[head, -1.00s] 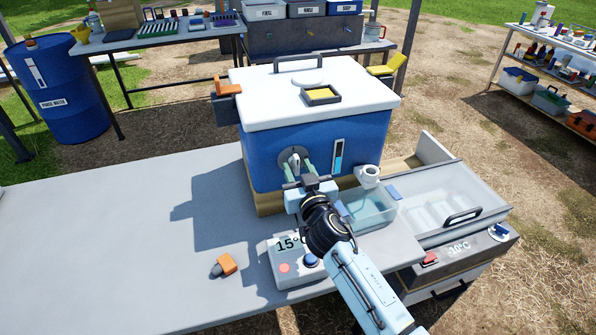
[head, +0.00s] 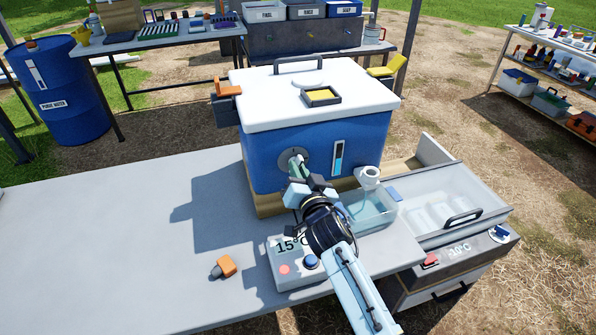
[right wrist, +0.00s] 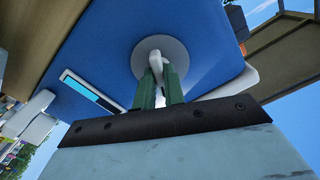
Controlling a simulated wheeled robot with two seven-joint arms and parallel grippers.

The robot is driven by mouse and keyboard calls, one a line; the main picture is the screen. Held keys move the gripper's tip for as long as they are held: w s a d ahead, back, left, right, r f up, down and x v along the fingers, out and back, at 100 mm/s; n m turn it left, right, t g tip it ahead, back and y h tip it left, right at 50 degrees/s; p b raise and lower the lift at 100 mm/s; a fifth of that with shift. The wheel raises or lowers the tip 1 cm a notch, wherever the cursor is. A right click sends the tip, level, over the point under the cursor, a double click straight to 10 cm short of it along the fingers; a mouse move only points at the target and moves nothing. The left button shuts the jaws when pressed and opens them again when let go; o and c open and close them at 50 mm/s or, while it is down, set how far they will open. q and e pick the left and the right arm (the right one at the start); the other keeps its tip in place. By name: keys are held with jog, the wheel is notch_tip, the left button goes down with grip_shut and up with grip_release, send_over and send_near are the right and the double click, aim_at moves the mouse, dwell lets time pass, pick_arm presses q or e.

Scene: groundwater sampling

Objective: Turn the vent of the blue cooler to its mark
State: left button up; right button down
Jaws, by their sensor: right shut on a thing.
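The blue cooler (head: 270,155) with a white lid stands on the grey table. Its vent is a round grey disc (head: 292,158) on the front face, and it also shows in the right wrist view (right wrist: 146,50). My right gripper (head: 298,168) is at the disc, shut on the pale vent handle (right wrist: 156,62) between its green fingers. The fingers and wrist hide most of the handle, and I cannot make out the mark. My left gripper is not in view.
A white spout (head: 369,174) and a clear tub (head: 372,212) of liquid are right of my gripper. A 15° display box (head: 290,279) lies below my wrist. An orange-and-grey piece (head: 225,266) lies on the table (head: 110,250), whose left side is clear.

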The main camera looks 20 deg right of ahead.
jog(key=m+p, duration=0.3)
jog(key=m, duration=0.9)
jog(key=shift+m, duration=0.4)
jog(key=c, duration=1.4)
grip_release()
